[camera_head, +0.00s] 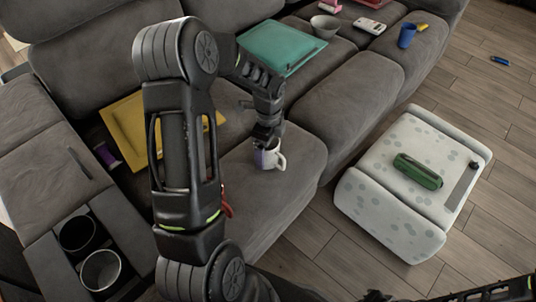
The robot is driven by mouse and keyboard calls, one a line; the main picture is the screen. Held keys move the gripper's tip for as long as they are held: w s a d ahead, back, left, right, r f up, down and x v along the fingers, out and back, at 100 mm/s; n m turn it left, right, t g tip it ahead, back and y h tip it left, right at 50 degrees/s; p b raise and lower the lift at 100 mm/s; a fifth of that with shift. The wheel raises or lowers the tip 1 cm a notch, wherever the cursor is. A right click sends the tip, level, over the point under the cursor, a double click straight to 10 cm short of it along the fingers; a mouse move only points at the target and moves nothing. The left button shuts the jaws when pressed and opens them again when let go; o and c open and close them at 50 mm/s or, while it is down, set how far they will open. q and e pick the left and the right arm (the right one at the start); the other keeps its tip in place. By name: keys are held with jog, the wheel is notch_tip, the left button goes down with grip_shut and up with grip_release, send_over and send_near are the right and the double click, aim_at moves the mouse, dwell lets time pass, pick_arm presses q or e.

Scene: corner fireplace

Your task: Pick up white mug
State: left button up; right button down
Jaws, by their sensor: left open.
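The white mug (277,157) stands on the front part of the grey sofa seat, below my left gripper. Its handle points right, and its left side looks purple. My left gripper (266,143) comes down from above with its open fingers right at the mug's rim. The fingers hide part of the mug's top, so I cannot tell whether they touch it. Part of my right arm shows at the lower right edge, and its gripper jaws do not show.
The sofa (362,93) also holds a yellow tray (124,124), a teal tray (283,45), a bowl (325,26) and a blue cup (406,36). A spotted white ottoman (385,207) bears a green case (417,171). Wood floor is clear between sofa and ottoman.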

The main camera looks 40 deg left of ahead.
pick_arm(q)
jog(key=shift+f, duration=0.15)
jog(key=shift+c, duration=0.3)
jog(key=c, duration=1.8)
jog(key=shift+o, duration=0.2)
notch_tip(320, 180, up, 10)
jog(key=p, duration=0.2)
